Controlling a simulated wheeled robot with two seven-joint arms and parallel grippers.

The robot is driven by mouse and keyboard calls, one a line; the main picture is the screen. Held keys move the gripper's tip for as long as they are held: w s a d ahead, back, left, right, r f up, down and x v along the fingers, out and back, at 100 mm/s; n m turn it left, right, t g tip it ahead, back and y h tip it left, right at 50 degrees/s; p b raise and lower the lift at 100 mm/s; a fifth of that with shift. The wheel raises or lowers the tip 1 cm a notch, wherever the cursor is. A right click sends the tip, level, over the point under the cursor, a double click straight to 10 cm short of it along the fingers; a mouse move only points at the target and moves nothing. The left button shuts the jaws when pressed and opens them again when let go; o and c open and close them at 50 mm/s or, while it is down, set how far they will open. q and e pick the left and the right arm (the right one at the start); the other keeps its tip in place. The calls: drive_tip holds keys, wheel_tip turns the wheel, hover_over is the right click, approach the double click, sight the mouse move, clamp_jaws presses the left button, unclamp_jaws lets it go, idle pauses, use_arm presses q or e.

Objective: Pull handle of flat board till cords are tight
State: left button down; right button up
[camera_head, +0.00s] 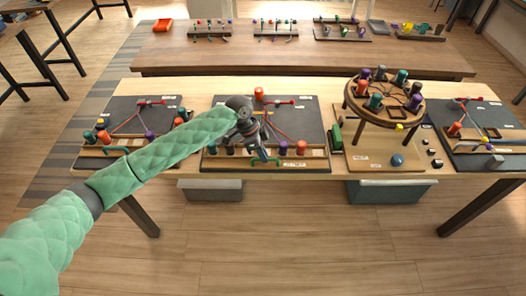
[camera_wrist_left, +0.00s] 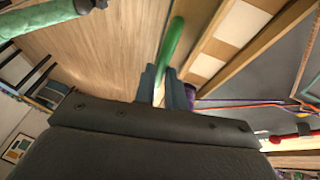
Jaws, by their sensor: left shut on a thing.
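The middle flat board (camera_head: 312,121) is dark, with a wooden strip along its front edge, and lies on the near table. Red, orange and purple cords (camera_head: 276,128) run across it; purple and orange cords (camera_wrist_left: 240,103) also show in the left wrist view. My left gripper (camera_head: 262,154) is over the board's front edge, fingers down. In the left wrist view, its fingers (camera_wrist_left: 170,85) are shut on a green handle (camera_wrist_left: 173,42). A purple spool (camera_wrist_left: 190,92) is close beside the fingers. My arm hides part of the board. My right gripper is not in view.
Similar boards lie at left (camera_head: 103,155) and right (camera_head: 486,118). A round wooden stand (camera_head: 388,112) with several spools stands right of the middle board. Grey bins (camera_head: 212,190) sit under the table. The floor in front is clear.

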use_arm(q)
drive_tip(key=c, duration=1.5)
unclamp_jaws()
drive_tip(key=shift+s, duration=0.25)
drive_tip(key=shift+o, duration=0.2)
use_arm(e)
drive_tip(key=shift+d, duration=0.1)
